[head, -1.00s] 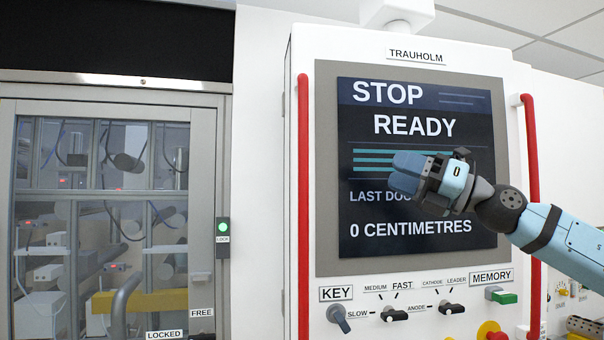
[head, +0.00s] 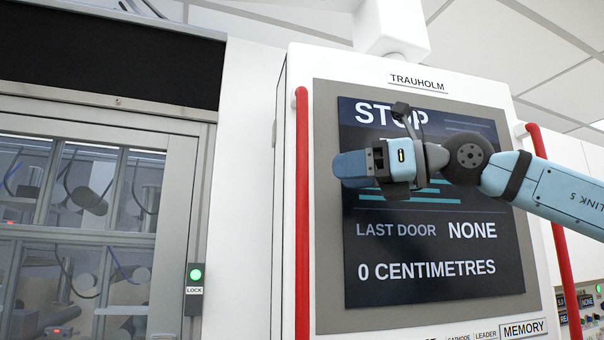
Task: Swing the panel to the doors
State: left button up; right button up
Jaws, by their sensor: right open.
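The panel (head: 326,240) is a white cabinet marked TRAUHOLM with a grey-framed dark screen (head: 430,285). The screen reads STOP, LAST DOOR NONE and 0 CENTIMETRES; part of its text is hidden behind my gripper. A red upright handle (head: 302,220) runs down the panel's left edge and another red handle (head: 556,235) down its right edge. My right gripper (head: 352,168) is in front of the screen, a short way right of the left handle, and holds nothing. A glazed door (head: 175,205) stands at the left. My left gripper is not in view.
A white column (head: 240,190) stands between door and panel. A lock box (head: 195,290) with a lit green lamp sits beside the door. A white arm or mount (head: 392,28) meets the panel's top. Small controls (head: 590,310) show at the lower right.

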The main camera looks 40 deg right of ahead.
aim_at(308, 175)
jog(key=p+x, duration=0.1)
jog(key=x, duration=0.5)
jog(key=shift+w+a, duration=0.2)
jog(key=shift+x, duration=0.75)
jog(key=shift+w+d, duration=0.1)
jog(key=shift+c, duration=0.2)
